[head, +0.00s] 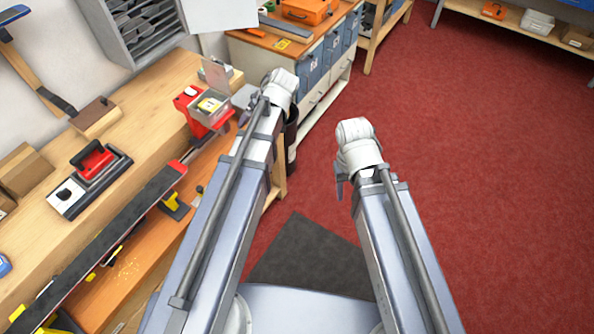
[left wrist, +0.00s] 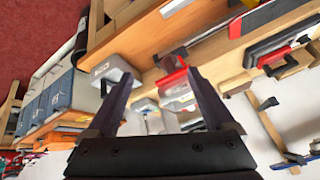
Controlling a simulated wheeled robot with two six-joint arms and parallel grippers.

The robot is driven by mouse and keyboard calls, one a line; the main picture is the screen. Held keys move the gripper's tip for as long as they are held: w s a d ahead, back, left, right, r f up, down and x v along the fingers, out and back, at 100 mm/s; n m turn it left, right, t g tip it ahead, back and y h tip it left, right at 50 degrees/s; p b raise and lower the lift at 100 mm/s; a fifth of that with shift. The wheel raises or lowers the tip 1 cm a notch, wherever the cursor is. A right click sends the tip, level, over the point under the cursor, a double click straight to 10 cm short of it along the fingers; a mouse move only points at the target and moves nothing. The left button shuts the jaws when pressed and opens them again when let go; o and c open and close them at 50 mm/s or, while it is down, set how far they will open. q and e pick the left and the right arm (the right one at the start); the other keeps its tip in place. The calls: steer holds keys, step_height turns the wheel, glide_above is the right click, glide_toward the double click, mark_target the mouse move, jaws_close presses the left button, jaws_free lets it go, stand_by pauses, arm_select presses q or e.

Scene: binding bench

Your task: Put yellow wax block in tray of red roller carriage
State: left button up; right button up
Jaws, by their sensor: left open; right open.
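A red carriage-like unit (head: 203,118) stands at the far end of the left bench, by a long dark rail. It holds a clear, open-lidded box (head: 213,102) with something small and yellow inside; I cannot tell whether that is the wax block. In the left wrist view the red unit (left wrist: 172,76) and the clear box show beyond my left gripper (left wrist: 160,76). That gripper is open, with nothing between its fingers, apart from the unit. My right gripper (head: 340,182) is mostly hidden by its wrist, over the red floor, away from the bench.
The dark rail (head: 110,240) runs along the bench's front edge. A drawer cabinet (head: 318,75) with an orange case (head: 308,10) stands behind. The red floor (head: 480,180) is clear at right.

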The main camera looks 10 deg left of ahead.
arm_select(q)
steer(key=s+d+f+m+g+h, duration=0.3)
steer(key=s+d+m, duration=0.8)
steer(key=s+d, duration=0.7)
steer(key=shift+s+m+h, duration=0.2)
steer(key=shift+m+h, duration=0.2)
steer(key=shift+h, duration=0.4)
steer(key=shift+d+f, duration=0.1)
